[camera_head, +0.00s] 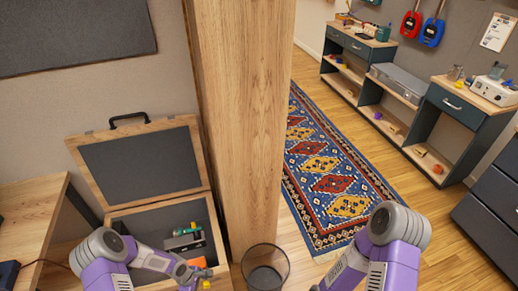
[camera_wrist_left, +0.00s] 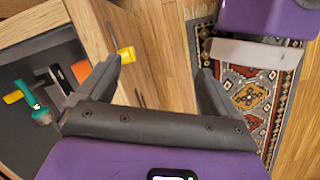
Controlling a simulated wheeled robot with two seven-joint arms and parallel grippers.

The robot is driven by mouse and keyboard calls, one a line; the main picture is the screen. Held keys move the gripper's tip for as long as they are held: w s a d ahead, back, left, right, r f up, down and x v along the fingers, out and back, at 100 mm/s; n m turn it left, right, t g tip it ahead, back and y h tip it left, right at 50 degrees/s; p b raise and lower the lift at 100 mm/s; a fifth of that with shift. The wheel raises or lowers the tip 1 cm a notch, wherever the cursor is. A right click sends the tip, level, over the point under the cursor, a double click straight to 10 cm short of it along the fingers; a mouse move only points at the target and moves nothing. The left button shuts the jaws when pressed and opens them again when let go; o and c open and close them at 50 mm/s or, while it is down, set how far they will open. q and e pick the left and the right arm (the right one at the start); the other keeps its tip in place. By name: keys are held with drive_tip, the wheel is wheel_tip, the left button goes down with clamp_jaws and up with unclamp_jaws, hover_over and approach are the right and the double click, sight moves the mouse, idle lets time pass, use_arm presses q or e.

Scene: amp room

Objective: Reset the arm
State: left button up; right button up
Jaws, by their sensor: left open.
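My left arm (camera_head: 105,262) is purple and grey. It comes in from the lower left and reaches over the open wooden box (camera_head: 120,211). My left gripper (camera_wrist_left: 160,75) is open in the left wrist view, with its two dark fingers wide apart and nothing between them. The box interior with its tools lies to the left of the fingers there. A small yellow piece (camera_wrist_left: 126,54) shows close by the left fingertip; I cannot tell whether they touch. My right arm (camera_head: 397,226) is bent at the lower right, and its gripper is out of view.
A wooden post (camera_head: 240,110) stands in the middle, with a dark mesh bin (camera_head: 266,268) at its foot. A green-handled tool (camera_wrist_left: 38,108) lies in the box. A patterned rug (camera_head: 325,165) covers clear floor. Shelf units (camera_head: 400,85) line the right wall.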

use_arm(q)
drive_tip(key=s+d+r+m+h+b, duration=0.1)
drive_tip(key=s+d+r+m+b, duration=0.3)
drive_tip(key=s+d+m, duration=0.7)
drive_tip(key=shift+s+d+r+m+t, duration=0.25)
drive_tip(key=shift+d+r+m+t, duration=0.25)
drive_tip(key=shift+d+m, duration=0.85)
drive_tip(key=shift+a+r, duration=0.1)
drive_tip(key=shift+a, duration=0.1)
